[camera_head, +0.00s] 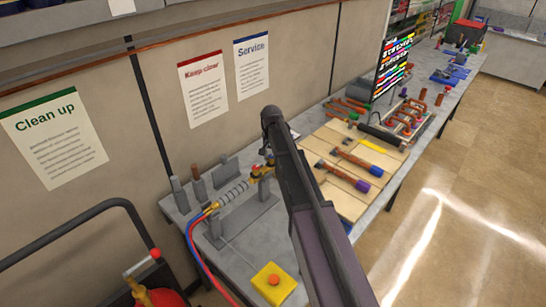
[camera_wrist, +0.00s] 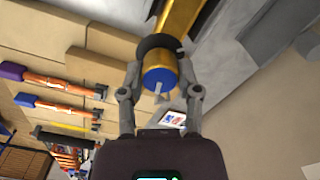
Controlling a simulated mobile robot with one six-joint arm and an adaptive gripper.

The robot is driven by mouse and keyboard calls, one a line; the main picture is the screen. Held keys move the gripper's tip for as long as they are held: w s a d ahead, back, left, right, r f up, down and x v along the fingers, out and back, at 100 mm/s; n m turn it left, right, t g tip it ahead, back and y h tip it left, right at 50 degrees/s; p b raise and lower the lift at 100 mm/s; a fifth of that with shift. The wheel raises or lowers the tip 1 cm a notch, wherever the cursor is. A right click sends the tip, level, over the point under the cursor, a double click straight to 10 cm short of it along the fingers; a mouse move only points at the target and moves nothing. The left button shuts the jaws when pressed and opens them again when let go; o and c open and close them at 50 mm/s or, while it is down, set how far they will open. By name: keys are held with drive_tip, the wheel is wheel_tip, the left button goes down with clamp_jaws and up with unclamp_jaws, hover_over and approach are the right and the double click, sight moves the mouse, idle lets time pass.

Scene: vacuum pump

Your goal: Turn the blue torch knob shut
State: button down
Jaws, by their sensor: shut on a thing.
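The blue torch knob (camera_wrist: 158,78) shows in the wrist view as a round blue face with a pale mark, at the end of a brass torch body (camera_wrist: 182,16). A dark collar (camera_wrist: 158,45) is behind it. My gripper (camera_wrist: 159,72) has one finger on each side of the knob and is shut on it. In the head view the torch (camera_head: 232,193) lies on a grey stand (camera_head: 240,225) on the bench, with red and blue hoses at its lower end.
A yellow box with a red button (camera_head: 273,282) is at the bench's near end. Grey upright pieces (camera_head: 180,195) stand close to the wall behind the torch. Open floor (camera_head: 450,240) is at right.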

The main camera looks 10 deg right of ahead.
drive_tip(key=shift+a+m, duration=0.15)
drive_tip(key=shift+m, duration=1.05)
drive_tip(key=shift+c, duration=1.5)
unclamp_jaws()
drive_tip(key=shift+r, duration=0.1)
